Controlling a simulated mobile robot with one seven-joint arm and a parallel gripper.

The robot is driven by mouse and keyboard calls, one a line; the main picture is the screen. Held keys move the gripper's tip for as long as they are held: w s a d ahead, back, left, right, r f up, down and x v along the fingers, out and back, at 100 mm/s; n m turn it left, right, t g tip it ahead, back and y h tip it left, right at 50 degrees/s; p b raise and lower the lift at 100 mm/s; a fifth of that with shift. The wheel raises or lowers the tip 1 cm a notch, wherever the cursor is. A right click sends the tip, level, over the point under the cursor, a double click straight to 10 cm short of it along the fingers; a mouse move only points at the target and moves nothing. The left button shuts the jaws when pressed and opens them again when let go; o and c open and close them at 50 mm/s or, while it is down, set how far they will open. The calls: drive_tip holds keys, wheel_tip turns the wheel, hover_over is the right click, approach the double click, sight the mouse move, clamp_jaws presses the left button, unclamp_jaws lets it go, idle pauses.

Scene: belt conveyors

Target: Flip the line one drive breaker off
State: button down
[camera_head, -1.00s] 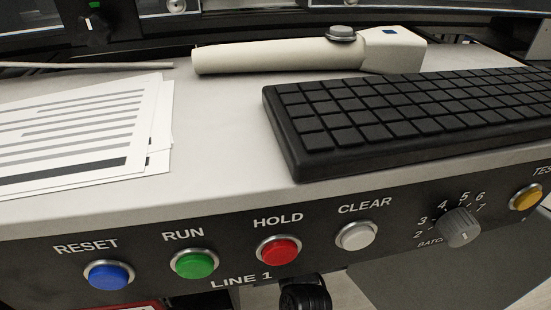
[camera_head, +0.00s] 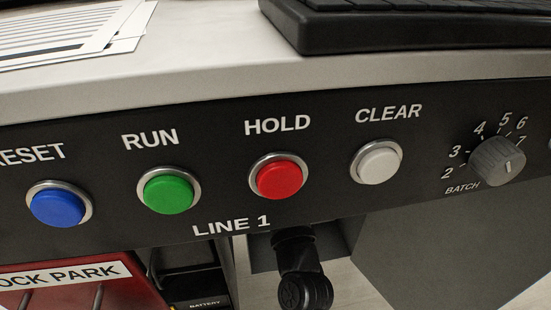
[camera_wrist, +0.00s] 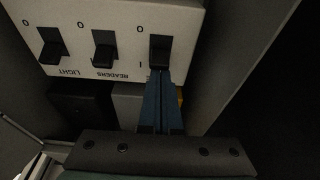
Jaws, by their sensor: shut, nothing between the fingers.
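In the wrist view a pale breaker panel (camera_wrist: 122,14) carries three dark toggle switches, with its labels upside down. The left switch (camera_wrist: 52,47) is above LIGHT and the middle switch (camera_wrist: 104,50) is above READERS. The right switch (camera_wrist: 160,48) has a 0 mark above it and a 1 mark beside its lower end. Its name label is hidden, so I cannot read whether it is the line one drive. My gripper (camera_wrist: 161,76) is shut and empty, its blue fingertips at the lower end of the right switch. Contact cannot be told.
In the head view the LINE 1 panel holds blue (camera_head: 57,205), green (camera_head: 170,191), red (camera_head: 279,178) and white (camera_head: 378,162) buttons and a BATCH knob (camera_head: 497,160). A red lock park board (camera_head: 130,292) is below. In the wrist view a grey wall (camera_wrist: 236,60) stands close right of the fingers.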

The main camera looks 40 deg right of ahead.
drive_tip(key=shift+s+f+b, duration=0.1)
drive_tip(key=shift+f+b, duration=0.55)
drive_tip(key=shift+b, duration=0.95)
drive_tip(key=shift+a+f+b, duration=0.1)
drive_tip(key=shift+f+b, duration=0.1)
drive_tip(key=shift+b, duration=0.15)
drive_tip(key=p+v, duration=0.3)
drive_tip(key=v, duration=1)
